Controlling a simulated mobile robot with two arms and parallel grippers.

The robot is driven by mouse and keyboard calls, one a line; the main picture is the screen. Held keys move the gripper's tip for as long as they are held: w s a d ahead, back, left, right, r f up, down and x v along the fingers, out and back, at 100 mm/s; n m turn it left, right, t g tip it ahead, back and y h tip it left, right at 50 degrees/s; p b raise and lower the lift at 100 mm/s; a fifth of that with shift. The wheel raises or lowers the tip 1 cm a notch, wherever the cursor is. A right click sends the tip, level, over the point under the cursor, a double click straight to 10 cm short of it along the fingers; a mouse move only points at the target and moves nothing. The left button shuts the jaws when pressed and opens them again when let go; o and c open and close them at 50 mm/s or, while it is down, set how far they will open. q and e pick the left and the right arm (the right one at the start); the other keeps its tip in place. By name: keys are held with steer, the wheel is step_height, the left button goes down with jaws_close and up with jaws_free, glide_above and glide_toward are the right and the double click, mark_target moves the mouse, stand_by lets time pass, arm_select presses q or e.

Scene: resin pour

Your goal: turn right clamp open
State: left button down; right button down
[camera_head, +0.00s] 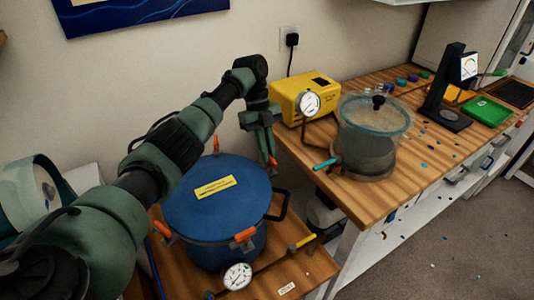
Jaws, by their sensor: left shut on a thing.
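The blue pressure pot (233,208) stands on a low wooden surface, its lid on, with a yellow label (214,187). Orange clamp handles show on its rim: one upright at the back (216,144), one at the front left (163,229) and one at the front right (245,235). My left gripper (268,156) points down at the pot's right back side and is shut on a small orange piece, which looks like the right clamp's handle (273,161). The fingers hide most of this clamp. My right gripper is out of view.
A pressure gauge (237,276) and a yellow-handled valve (303,242) sit before the pot. On the bench at right stand a yellow pump (304,92), a clear chamber (368,150) with a teal valve handle (325,164), and a black stand (447,95).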

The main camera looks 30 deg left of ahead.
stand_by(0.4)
arm_select(q)
steer(key=c, duration=1.5)
jaws_free()
steer(key=shift+w+r, duration=0.1)
steer(key=shift+r, duration=0.05)
steer(key=shift+b+v, duration=0.75)
steer(key=shift+v, duration=3.05)
